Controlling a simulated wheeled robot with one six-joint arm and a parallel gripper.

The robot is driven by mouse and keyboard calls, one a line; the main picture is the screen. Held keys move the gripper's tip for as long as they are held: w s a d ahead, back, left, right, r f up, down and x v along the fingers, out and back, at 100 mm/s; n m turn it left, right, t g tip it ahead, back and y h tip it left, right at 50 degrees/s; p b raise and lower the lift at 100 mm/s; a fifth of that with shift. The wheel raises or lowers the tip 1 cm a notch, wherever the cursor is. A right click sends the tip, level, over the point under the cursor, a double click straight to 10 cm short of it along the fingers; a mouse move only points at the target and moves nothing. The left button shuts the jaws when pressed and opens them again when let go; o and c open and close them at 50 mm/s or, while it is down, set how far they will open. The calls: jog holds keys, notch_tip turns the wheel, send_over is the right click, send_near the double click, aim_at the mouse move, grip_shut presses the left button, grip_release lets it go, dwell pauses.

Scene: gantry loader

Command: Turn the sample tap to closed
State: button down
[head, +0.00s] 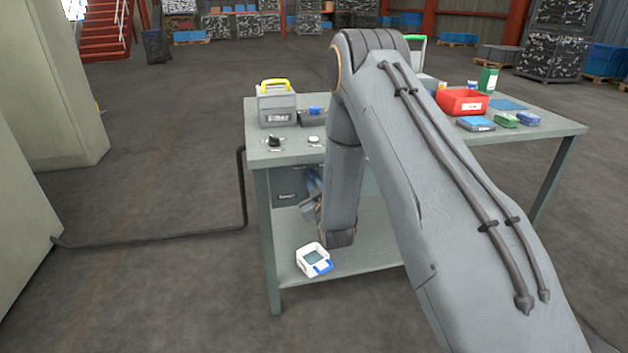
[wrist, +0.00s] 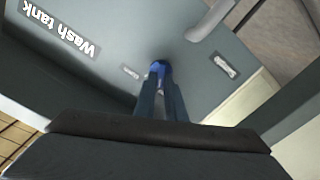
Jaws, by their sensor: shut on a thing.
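My gripper (wrist: 160,82) reaches up to the grey front of the wash tank (wrist: 90,75), which bears the words "Wash tank". Its two narrow blue fingers are shut on a small blue piece, which appears to be the sample tap (wrist: 158,66). The fingers hide much of the tap, so its handle angle cannot be read. In the head view, my gripper (head: 314,182) is partly hidden by my arm, beside the dark tank under the table. The tap cannot be made out there.
Small pale labels (wrist: 226,65) sit either side of the tap.

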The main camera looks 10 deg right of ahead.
jog(key=shift+n, duration=0.6)
jog(key=c, duration=1.8)
grip_release()
jog(key=s+p, duration=0.1)
jog(key=s, duration=0.6)
jog(key=shift+s, duration=0.4)
